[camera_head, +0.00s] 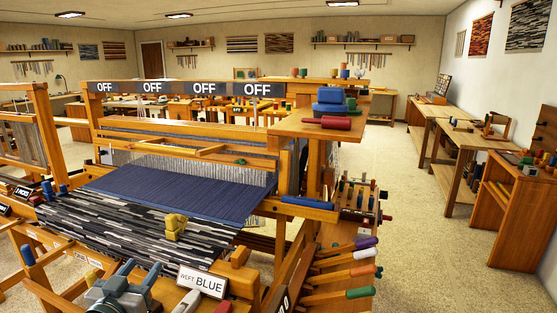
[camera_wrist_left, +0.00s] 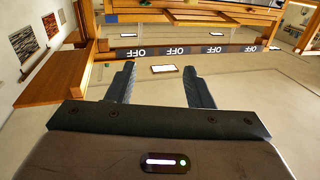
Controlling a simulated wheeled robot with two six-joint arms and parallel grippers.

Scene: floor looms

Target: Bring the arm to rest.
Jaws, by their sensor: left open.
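My left gripper (camera_head: 138,270) is at the bottom of the head view, in front of the near edge of the loom. In the left wrist view my left gripper (camera_wrist_left: 159,69) has its two dark fingers wide apart with nothing between them. My right gripper is in neither view. The large wooden loom (camera_head: 183,123) carries a blue cloth (camera_head: 180,190) and a grey-and-black striped cloth (camera_head: 130,228). The left wrist view is upside down and shows the row of OFF signs (camera_wrist_left: 196,49) beyond the fingers.
A sign reading WEFT BLUE (camera_head: 202,283) stands close to the right of my left gripper. A yellow object (camera_head: 176,226) lies on the striped cloth. Several colored handles (camera_head: 345,271) stick out at the loom's right. Open floor (camera_head: 425,245) lies farther right, before the benches (camera_head: 465,135).

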